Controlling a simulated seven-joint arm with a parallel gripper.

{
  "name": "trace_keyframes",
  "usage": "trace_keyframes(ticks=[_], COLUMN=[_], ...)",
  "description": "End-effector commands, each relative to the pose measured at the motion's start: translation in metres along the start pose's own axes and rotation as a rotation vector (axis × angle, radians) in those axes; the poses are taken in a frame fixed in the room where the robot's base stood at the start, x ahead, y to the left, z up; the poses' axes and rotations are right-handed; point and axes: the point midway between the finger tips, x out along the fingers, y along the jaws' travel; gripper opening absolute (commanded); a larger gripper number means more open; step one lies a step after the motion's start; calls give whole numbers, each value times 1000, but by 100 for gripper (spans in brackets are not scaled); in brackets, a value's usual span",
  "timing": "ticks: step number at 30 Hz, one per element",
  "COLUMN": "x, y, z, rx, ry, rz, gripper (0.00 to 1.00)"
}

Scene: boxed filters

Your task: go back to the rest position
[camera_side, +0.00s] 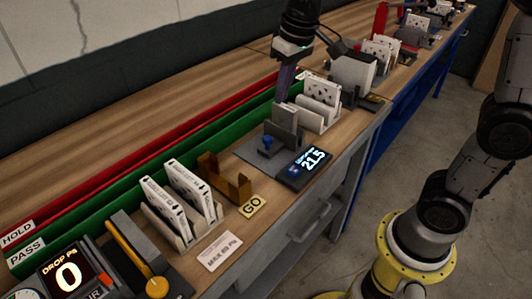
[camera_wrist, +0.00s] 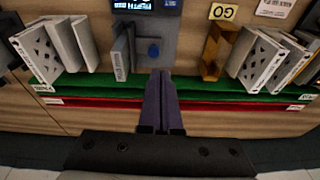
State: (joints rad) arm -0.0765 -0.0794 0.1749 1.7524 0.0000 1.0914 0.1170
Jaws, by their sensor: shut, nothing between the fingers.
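My gripper (camera_side: 283,97) points down in the side view, beside the grey fixture with the blue knob (camera_side: 268,142). In the wrist view its two dark fingers (camera_wrist: 162,78) are together with nothing between them, over the green channel and in front of the fixture (camera_wrist: 165,32). The fixture's slot seems to hold no white filter. White boxed filters (camera_side: 163,204) stand in a rack near the front. More white filters (camera_side: 321,96) stand in a rack behind the fixture.
A green PASS channel (camera_side: 101,203) and a red HOLD channel (camera_side: 85,187) run along the bench. A brass bracket (camera_side: 238,186) stands by the GO tag (camera_side: 251,206). A display reads 21.5 (camera_side: 311,160); another (camera_side: 68,274) reads 0. A yellow lever (camera_side: 126,247) stands in front.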

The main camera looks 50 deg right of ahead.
Motion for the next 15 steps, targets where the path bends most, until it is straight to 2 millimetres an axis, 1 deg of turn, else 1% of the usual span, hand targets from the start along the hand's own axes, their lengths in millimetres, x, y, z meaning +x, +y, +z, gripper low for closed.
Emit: trace_keyframes(ticks=[1, 3, 5, 7, 8, 9, 11, 12, 15], x=[-17, -33, -43, -52, -54, -55, -55, -53, -43], y=[5, 12, 16, 21, 23, 26, 29, 31, 34], z=[17, 38, 58, 83, 93, 108, 129, 142, 172], rx=[6, 11, 13, 13, 13, 12, 10, 7, -3], ry=[42, 88, 126, 170, 189, 212, 244, 263, 297], rz=[-3, -5, -6, -6, -5, -5, -3, -2, 2], gripper=[0, 0, 0, 0, 0, 0, 0, 0, 0])
